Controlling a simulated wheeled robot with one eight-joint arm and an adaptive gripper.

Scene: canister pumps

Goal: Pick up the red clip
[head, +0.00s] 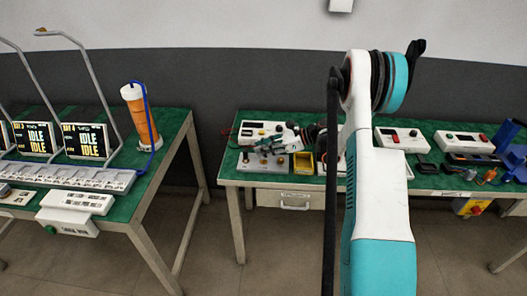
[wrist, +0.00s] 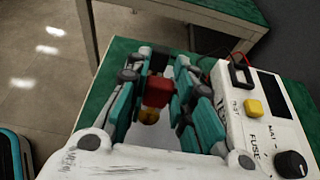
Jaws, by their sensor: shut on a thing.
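The red clip (wrist: 158,90) shows in the wrist view as a small red block between the fingers of my gripper (wrist: 156,78). The teal and grey fingers press on it from both sides, and it is partly hidden by them. A small yellow-brass part (wrist: 148,116) shows just below the red, and I cannot tell whether it belongs to the clip. In the head view my gripper (head: 268,146) is over the left end of the right-hand table, at the white panels. The clip is too small to make out there.
The green-topped table (head: 232,172) holds white instrument boxes (head: 402,139), a yellow bin (head: 303,162) and blue parts (head: 507,135). In the wrist view a white box with a black knob (wrist: 290,164) is close on the right. A floor gap separates the left table (head: 172,130).

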